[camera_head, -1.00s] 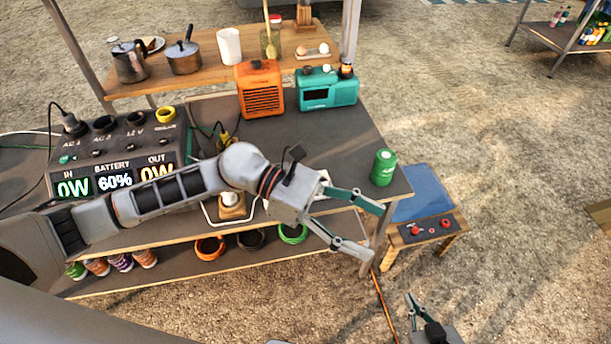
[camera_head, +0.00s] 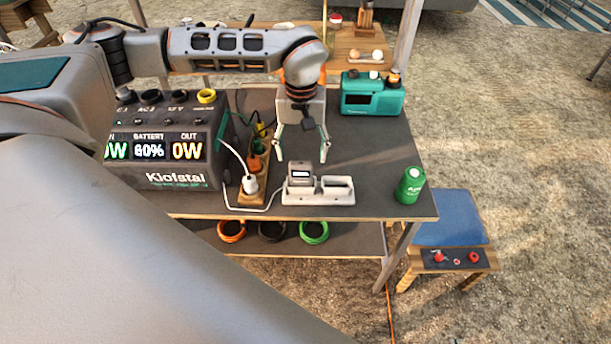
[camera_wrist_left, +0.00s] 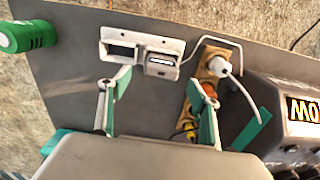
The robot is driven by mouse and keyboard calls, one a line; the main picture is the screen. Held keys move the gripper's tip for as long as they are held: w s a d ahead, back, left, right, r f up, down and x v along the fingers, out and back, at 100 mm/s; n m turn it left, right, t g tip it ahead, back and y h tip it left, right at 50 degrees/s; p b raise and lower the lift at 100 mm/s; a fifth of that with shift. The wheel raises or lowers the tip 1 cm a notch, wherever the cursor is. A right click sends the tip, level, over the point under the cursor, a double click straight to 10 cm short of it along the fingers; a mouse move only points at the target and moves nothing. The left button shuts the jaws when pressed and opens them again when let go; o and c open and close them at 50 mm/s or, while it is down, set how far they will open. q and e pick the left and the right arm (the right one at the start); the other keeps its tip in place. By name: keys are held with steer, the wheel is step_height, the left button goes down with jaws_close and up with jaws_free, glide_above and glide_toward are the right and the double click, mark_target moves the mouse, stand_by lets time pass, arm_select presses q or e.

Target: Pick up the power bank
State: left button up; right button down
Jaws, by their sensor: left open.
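The power bank (camera_head: 300,173), a small grey block with a lit white face, sits in the left slot of a white two-slot charging dock (camera_head: 320,200) near the table's front edge. The dock's other slot looks empty. In the left wrist view the power bank (camera_wrist_left: 160,64) sits in the dock (camera_wrist_left: 122,36), beyond and roughly between my fingers. My left gripper (camera_head: 302,156) is open and empty, pointing down just behind and above the power bank; its fingers also show in the left wrist view (camera_wrist_left: 158,92). I see no contact. My right gripper is not in view.
A wooden power strip (camera_head: 254,178) with plugs and a white cable lies left of the dock, beside the power station (camera_head: 165,150). A green canister (camera_head: 410,186) stands to the right. A teal radio (camera_head: 372,96) is behind. The grey tabletop between dock and canister is clear.

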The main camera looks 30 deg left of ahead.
mark_target(301, 163)
arm_select(q)
step_height(301, 163, down, 6)
steer(key=shift+s+f, duration=0.1)
steer(key=shift+s, duration=0.05)
stand_by(0.3)
steer(key=c, duration=1.3)
steer(key=shift+c, duration=0.8)
